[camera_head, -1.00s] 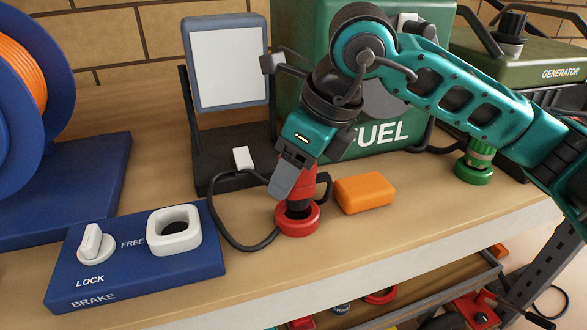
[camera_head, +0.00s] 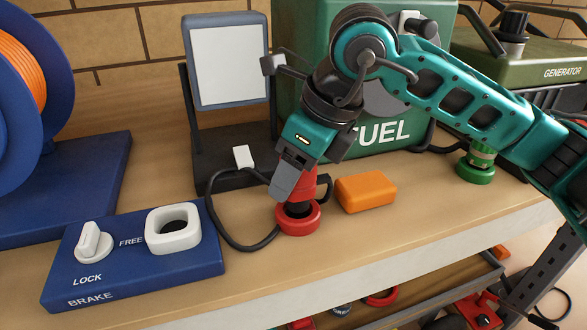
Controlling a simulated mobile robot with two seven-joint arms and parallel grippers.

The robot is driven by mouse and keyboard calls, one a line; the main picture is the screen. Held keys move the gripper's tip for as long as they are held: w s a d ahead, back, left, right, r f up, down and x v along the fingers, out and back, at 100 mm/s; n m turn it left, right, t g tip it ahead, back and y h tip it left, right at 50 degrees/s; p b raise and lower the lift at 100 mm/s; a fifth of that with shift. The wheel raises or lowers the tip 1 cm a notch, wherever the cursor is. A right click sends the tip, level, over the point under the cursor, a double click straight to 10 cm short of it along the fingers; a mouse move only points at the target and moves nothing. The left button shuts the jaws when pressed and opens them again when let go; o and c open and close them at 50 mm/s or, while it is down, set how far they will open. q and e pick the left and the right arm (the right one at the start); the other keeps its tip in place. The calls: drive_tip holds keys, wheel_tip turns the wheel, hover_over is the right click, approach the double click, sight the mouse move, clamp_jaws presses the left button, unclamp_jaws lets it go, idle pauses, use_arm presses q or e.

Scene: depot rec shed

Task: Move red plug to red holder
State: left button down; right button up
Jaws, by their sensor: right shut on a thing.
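The red plug (camera_head: 308,182) is upright, with its dark lower end at the opening of the red ring-shaped holder (camera_head: 298,222) on the bench. I cannot tell how deep it sits, as the holder's rim hides its end. My right gripper (camera_head: 290,180) comes down from above and is shut on the plug; one finger hides part of it. A black cable (camera_head: 212,217) loops on the bench to the left of the plug. My left gripper is not in view.
An orange block (camera_head: 365,193) lies just right of the holder. A blue brake panel (camera_head: 135,255) stands to the left. Behind are a framed white panel (camera_head: 228,66) and the green fuel can (camera_head: 390,130). A green plug in a green holder (camera_head: 476,168) stands at right.

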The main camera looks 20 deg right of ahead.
drive_tip(key=shift+f+b, duration=1.15)
drive_tip(key=o, duration=1.1)
